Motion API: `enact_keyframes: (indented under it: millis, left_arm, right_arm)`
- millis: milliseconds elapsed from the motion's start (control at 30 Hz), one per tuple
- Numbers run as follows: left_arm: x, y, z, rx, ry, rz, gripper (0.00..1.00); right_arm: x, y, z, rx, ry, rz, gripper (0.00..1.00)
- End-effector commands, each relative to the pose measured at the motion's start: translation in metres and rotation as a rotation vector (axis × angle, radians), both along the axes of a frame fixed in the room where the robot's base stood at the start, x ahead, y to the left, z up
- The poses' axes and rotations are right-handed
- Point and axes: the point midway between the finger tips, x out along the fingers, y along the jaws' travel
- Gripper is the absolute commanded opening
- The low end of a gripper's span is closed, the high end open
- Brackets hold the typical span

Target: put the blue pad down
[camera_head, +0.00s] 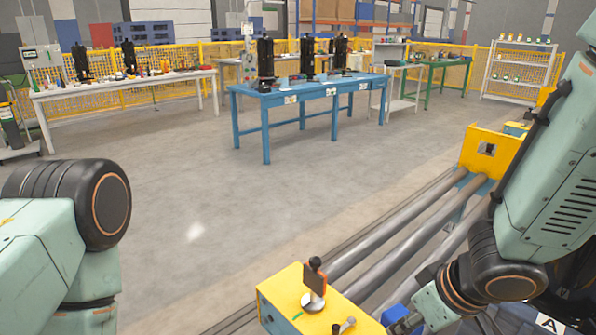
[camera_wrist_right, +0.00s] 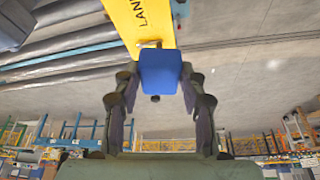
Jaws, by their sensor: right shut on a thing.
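The blue pad (camera_wrist_right: 160,66) is between the fingers of my right gripper (camera_wrist_right: 158,88) in the right wrist view. The gripper is shut on it. The pad overlaps the near end of a yellow beam (camera_wrist_right: 143,22) in that view; whether they touch I cannot tell. In the head view, a blue piece (camera_head: 394,315), apparently the pad, shows at the lower edge beside my right arm, right of the yellow block (camera_head: 283,302). My right fingers are mostly hidden there. My left arm shows at the left, but its gripper is out of frame.
Grey pipes (camera_head: 400,232) run from there to a yellow end block (camera_head: 483,152). A blue table (camera_head: 310,92) stands farther back. The floor between is clear.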

Motion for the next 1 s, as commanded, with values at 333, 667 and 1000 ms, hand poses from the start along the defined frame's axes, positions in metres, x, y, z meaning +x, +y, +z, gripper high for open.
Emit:
enact_keyframes:
  millis: [333, 667, 1000]
  left_arm:
    - [0.0, 0.0, 0.0, 0.0, 0.0, 0.0, 0.0]
    - [0.0, 0.0, -0.001, 0.0, 0.0, 0.0, 0.0]
    - [0.0, 0.0, -0.003, 0.0, 0.0, 0.0, 0.0]
  right_arm:
    - [0.003, 0.0, 0.005, 0.0, -0.001, 0.0, 0.16]
    - [-0.002, 0.0, -0.003, 0.002, 0.004, -0.001, 0.16]
    - [-0.014, 0.0, -0.03, 0.001, 0.005, -0.002, 0.16]
